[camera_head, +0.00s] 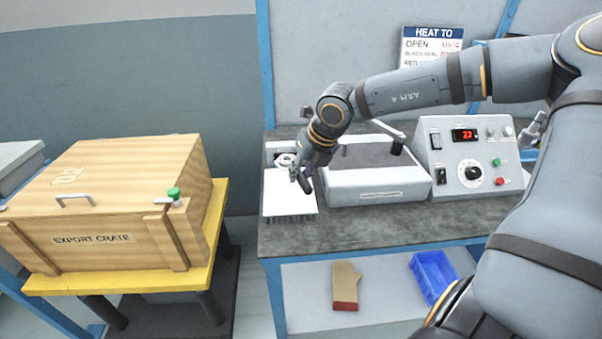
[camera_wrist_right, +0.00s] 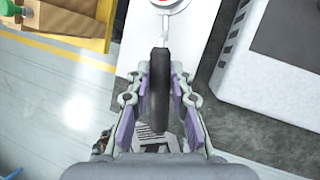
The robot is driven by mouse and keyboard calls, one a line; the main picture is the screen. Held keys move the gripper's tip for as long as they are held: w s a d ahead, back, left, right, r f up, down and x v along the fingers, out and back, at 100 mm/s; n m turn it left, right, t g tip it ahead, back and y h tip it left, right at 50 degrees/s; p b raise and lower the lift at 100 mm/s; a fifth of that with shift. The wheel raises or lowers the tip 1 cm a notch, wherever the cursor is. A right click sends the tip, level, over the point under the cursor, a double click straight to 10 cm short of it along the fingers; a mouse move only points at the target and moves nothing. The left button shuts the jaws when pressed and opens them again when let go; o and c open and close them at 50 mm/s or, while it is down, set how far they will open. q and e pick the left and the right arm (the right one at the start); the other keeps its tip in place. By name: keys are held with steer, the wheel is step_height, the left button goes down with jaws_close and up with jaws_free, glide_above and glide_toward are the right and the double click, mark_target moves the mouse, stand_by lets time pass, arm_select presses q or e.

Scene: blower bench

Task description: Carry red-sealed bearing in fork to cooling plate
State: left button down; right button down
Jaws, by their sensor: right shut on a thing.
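My right gripper (camera_head: 303,178) is over the white cooling plate (camera_head: 287,200) at the left end of the bench. In the right wrist view the gripper (camera_wrist_right: 158,105) is shut on the dark handle (camera_wrist_right: 160,75) of the fork. Beyond the handle, at the top edge, is a round pale piece with a red middle, the red-sealed bearing (camera_wrist_right: 170,3), partly cut off. A small ring (camera_head: 286,159) shows behind the gripper in the head view. I cannot tell whether the fork touches the plate. My left gripper is not in view.
Right of the plate stands a grey-white box (camera_head: 375,187) with a dark top, then a control unit (camera_head: 470,155) reading 22. A wooden export crate (camera_head: 100,200) stands on a yellow table (camera_head: 215,215) at left, across a gap. A blue bin (camera_head: 432,272) sits below the bench.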

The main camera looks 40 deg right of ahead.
steer(key=shift+r+b, duration=0.1)
steer(key=shift+b, duration=0.25)
stand_by(0.9)
stand_by(0.3)
steer(key=shift+f+b, duration=2.7)
steer(key=shift+b, duration=0.3)
steer(key=shift+f+b, duration=0.2)
steer(key=shift+b, duration=0.25)
steer(key=c, duration=1.1)
jaws_free()
step_height(320, 180, up, 10)
